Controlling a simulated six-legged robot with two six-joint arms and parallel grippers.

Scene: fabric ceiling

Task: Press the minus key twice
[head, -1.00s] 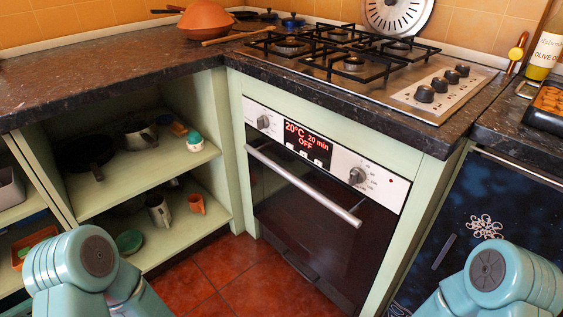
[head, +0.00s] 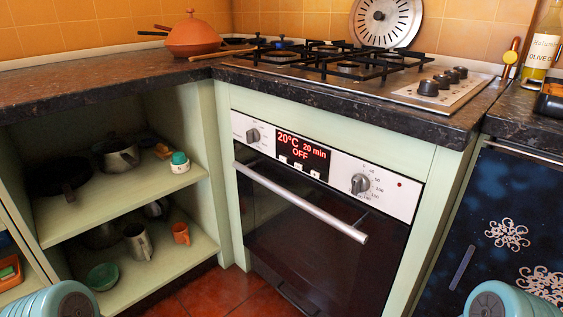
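The oven (head: 310,225) stands in the middle of the head view. Its display (head: 302,150) reads 20°C, 20 min and OFF in red. Several small light keys (head: 299,165) sit in a row under the digits; their symbols are too small to read, so I cannot tell which is the minus key. A round knob (head: 254,135) is left of the display and another knob (head: 360,184) is right of it. Only rounded teal parts of my two arms show at the bottom left and bottom right edges. Neither gripper is in view.
A long metal handle (head: 300,203) crosses the oven door below the panel. The dark worktop (head: 350,108) with a gas hob (head: 345,75) overhangs above. Open shelves (head: 130,195) with pots and cups are at left; a dark blue cabinet (head: 510,210) is at right. Space before the oven looks clear.

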